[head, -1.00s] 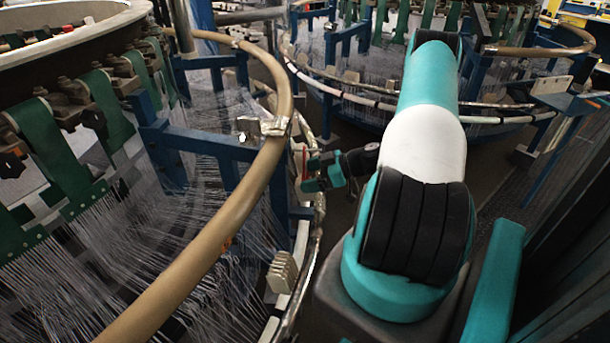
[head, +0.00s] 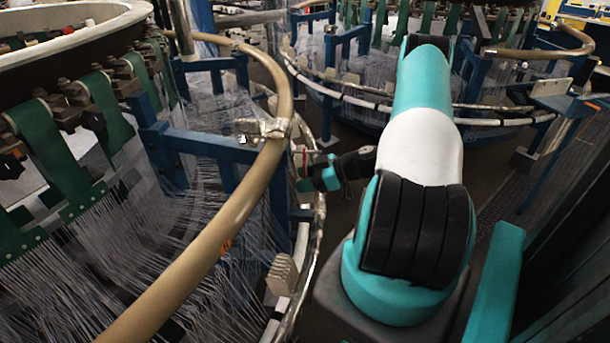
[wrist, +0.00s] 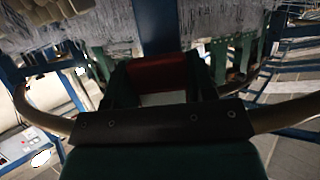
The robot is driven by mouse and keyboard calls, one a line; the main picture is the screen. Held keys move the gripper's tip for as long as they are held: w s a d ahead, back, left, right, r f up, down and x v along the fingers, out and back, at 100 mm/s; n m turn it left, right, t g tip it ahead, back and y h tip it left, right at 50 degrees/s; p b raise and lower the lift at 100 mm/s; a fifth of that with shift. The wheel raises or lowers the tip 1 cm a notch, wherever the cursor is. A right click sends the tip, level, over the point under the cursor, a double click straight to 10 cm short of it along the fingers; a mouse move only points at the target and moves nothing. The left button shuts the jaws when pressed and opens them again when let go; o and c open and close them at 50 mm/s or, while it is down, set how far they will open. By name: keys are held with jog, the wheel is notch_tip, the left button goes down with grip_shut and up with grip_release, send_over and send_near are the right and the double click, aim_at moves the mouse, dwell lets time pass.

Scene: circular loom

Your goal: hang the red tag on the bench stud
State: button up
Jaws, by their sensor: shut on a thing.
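The red tag (wrist: 157,72) is held between the two dark green fingers of my gripper (wrist: 160,84) in the wrist view. My gripper is shut on it. In the head view my gripper (head: 303,172) is small, beyond the tan ring, and the tag shows only as a thin red sliver (head: 304,157) at its tip. Part of the tag is hidden by the fingers. I cannot pick out the bench stud in either view.
A tan ring rail (head: 235,200) with a silver clamp (head: 265,128) curves left of my gripper. Blue frame posts (head: 205,145) and white threads (head: 150,255) lie behind it. A second loom ring (head: 370,103) stands farther back. Dark floor shows between the looms.

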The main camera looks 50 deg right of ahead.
jog(key=shift+s, duration=0.1)
jog(key=shift+s+d+r, duration=0.2)
jog(key=shift+s+d, duration=0.1)
jog(key=shift+s, duration=0.1)
jog(key=s+d, duration=0.1)
jog(key=s, duration=0.2)
jog(key=s+d, duration=0.1)
jog(key=shift+s+d+r, duration=0.15)
jog(key=shift+d+r, duration=0.15)
